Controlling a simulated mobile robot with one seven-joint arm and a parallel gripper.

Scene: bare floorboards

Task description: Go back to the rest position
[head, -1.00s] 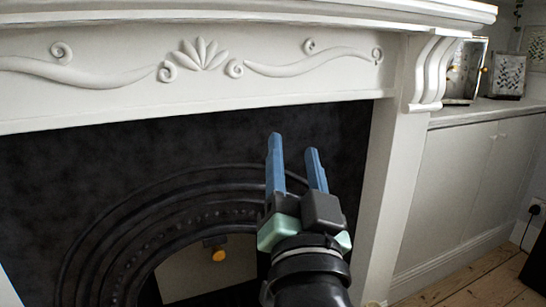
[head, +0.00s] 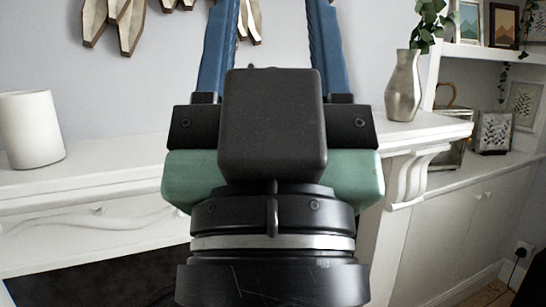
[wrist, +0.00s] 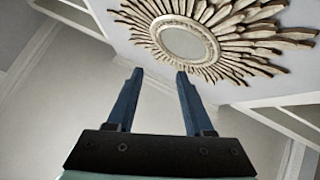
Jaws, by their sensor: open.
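My gripper (head: 272,40) fills the middle of the head view, pointing up, with its two blue fingers spread apart and nothing between them. The fingertips run out of the top of the head view. In the wrist view my gripper (wrist: 155,85) also shows open and empty, with a pale wall and ceiling area beyond the fingers. My gripper stands in front of the white mantelpiece (head: 100,180) and hides its middle.
A white cup-like vessel (head: 32,130) stands on the mantel at left, and a silver vase (head: 403,88) with leaves at right. A sunburst mirror (wrist: 185,42) hangs on the wall. A low cabinet (head: 465,225) with frames stands at right.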

